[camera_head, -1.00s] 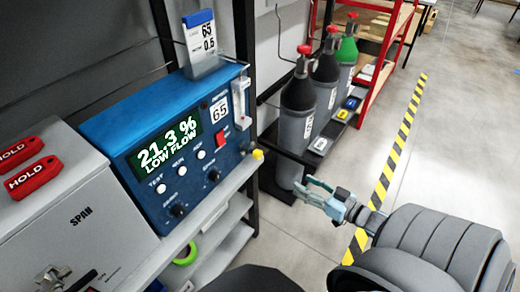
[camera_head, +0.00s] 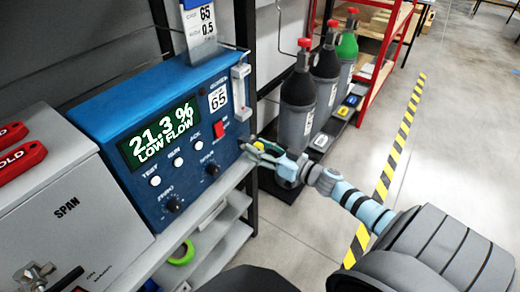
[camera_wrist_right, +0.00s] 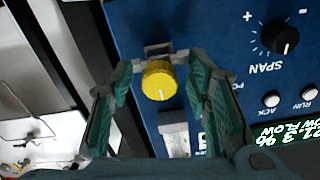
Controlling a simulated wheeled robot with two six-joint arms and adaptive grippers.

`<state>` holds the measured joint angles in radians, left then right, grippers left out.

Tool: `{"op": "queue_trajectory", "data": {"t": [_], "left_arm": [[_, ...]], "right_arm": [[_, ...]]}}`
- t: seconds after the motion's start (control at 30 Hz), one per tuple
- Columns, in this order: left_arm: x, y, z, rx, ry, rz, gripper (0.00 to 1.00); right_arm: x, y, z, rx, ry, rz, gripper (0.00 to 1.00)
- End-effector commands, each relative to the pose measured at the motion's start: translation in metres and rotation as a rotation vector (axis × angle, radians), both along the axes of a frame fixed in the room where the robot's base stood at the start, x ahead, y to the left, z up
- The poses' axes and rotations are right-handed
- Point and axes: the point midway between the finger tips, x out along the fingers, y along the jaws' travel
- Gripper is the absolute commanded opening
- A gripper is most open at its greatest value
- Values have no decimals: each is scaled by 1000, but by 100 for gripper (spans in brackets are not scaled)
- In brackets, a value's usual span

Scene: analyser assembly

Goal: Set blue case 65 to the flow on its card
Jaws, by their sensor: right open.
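Blue case 65 (camera_head: 110,103) stands on a shelf, its display (camera_head: 158,134) reading "21.3 %" and "LOW FLOW". A card (camera_head: 199,28) above it shows 65 and 0.5. A clear flow tube (camera_head: 240,92) is on the case's right side; its float is too small to read. My right gripper (camera_head: 257,150) is at the case's lower right corner, by the yellow knob. In the right wrist view the yellow knob (camera_wrist_right: 158,80) lies between the spread fingers of the gripper (camera_wrist_right: 163,88), with gaps on both sides. My left gripper is out of view.
A grey SPAN box (camera_head: 60,245) with red HOLD tags (camera_head: 22,168) stands left of the case. Gas cylinders (camera_head: 299,98) stand behind my right gripper. Other knobs and buttons, such as the SPAN knob (camera_wrist_right: 286,40), sit close by on the panel. The floor to the right is clear.

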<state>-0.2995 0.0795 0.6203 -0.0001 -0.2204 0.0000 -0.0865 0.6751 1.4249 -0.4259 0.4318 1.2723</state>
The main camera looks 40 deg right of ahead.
Motion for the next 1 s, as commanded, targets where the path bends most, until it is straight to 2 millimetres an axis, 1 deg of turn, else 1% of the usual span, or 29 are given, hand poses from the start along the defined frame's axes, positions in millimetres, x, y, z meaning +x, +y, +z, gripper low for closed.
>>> {"op": "queue_trajectory", "data": {"t": [0.07,0.1,0.27,0.3,0.37,0.73,1.0], "left_arm": [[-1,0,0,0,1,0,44],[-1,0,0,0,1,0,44],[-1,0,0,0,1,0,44],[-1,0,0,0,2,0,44],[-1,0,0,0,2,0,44],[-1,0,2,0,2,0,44],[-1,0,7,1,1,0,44]], "right_arm": [[0,0,0,0,0,0,44],[0,0,0,0,0,0,41],[0,0,0,0,1,0,16],[-1,0,0,0,1,0,9],[-1,0,0,0,1,1,0],[-1,0,0,-41,-12,1,0],[-1,0,0,-191,-57,1,0]]}}
